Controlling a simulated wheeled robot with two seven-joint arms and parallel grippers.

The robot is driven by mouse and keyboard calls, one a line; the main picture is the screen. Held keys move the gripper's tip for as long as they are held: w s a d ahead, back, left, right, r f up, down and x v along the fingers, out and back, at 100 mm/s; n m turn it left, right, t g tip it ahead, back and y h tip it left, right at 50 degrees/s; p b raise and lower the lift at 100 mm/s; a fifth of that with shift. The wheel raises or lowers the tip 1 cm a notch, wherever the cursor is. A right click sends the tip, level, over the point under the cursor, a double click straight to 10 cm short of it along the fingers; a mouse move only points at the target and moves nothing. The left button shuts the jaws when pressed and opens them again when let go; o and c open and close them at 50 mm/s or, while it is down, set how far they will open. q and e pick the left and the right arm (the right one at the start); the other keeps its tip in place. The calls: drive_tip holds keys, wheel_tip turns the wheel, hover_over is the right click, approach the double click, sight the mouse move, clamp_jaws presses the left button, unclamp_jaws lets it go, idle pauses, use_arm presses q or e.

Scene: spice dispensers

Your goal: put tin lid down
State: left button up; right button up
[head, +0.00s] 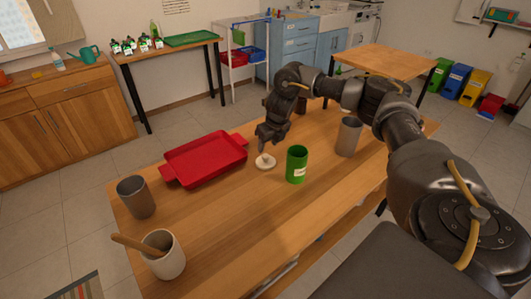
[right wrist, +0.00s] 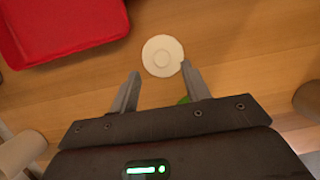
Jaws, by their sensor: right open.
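The tin lid (head: 265,161) is a round cream disc with a small knob, lying on the wooden table. It also shows in the right wrist view (right wrist: 162,56), just beyond the fingertips. My right gripper (head: 266,143) is just above the lid, pointing down; in the right wrist view its two fingers (right wrist: 160,78) are apart with nothing between them. A green tin (head: 297,166) with a white label stands upright and uncovered to the right of the lid. In the right wrist view only a bit of green shows by the right finger. My left gripper is not in view.
A red tray (head: 205,159) lies left of the lid. A grey cup (head: 348,137) stands right of the green tin. Another grey cup (head: 136,197) and a white crock (head: 162,256) with a wooden utensil stand at the near left. The table (head: 235,220) is clear in front of the lid.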

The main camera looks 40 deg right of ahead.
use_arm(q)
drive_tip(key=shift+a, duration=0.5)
use_arm(e)
drive_tip(key=v, duration=0.6)
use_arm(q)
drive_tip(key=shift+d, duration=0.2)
